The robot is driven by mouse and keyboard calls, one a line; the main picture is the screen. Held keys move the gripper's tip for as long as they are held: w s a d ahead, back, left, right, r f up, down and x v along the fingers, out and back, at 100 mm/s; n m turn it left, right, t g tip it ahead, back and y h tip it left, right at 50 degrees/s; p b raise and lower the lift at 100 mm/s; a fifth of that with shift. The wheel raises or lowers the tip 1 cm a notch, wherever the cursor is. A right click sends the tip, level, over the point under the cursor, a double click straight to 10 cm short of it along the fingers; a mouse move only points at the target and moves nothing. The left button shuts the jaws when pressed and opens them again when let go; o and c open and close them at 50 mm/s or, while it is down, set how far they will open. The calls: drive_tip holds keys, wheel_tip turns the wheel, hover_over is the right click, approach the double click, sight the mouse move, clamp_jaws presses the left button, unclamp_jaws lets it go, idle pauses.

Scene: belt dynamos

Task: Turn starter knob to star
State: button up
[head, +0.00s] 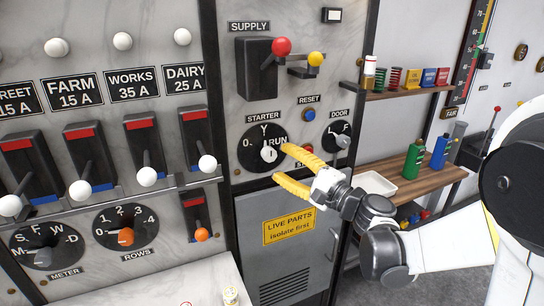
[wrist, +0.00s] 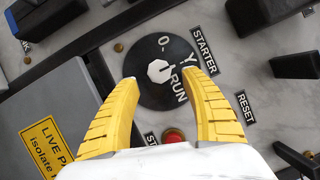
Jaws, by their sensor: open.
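The starter dial (head: 250,148) is a black disc marked 0, Y and RUN on the marble panel. Its pale knob (head: 268,154) sits in the middle; which mark it points at is hard to tell. In the wrist view the knob (wrist: 159,71) lies between the fingertips, with the black dial (wrist: 150,92) behind them. My gripper (head: 280,163) has two yellow fingers, open and empty, just right of the knob in the head view. The wrist view also shows my gripper (wrist: 158,70) spread across the dial. No contact with the knob is visible.
A blue reset button (head: 309,115) and the door dial (head: 337,132) lie right of the starter. A red button (wrist: 173,136) shows between my fingers. Below is a grey cabinet door (head: 290,255) with a yellow warning label. Lever switches (head: 150,160) stand to the left.

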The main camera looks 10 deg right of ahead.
drive_tip(key=v, duration=0.7)
drive_tip(key=shift+a, duration=0.1)
drive_tip(key=s+a+f+n+g+h, duration=0.4)
drive_tip(key=s+a+f+n+g, duration=0.15)
drive_tip(key=s, duration=0.25)
drive_tip(key=s+d+f+n+g+h, duration=0.1)
drive_tip(key=s+d+f+n+h, duration=0.1)
drive_tip(key=s+d+n+h, duration=0.1)
drive_tip(key=s+d+f+n+g+h, duration=0.1)
drive_tip(key=s+d+f+n+h, duration=0.2)
drive_tip(key=s+d, duration=0.4)
drive_tip(key=s+n+h+b, duration=0.1)
drive_tip(key=s+h, duration=0.1)
drive_tip(key=s, duration=0.1)
drive_tip(key=shift+s+f, duration=0.2)
drive_tip(key=shift+f, duration=0.1)
idle(0.5)
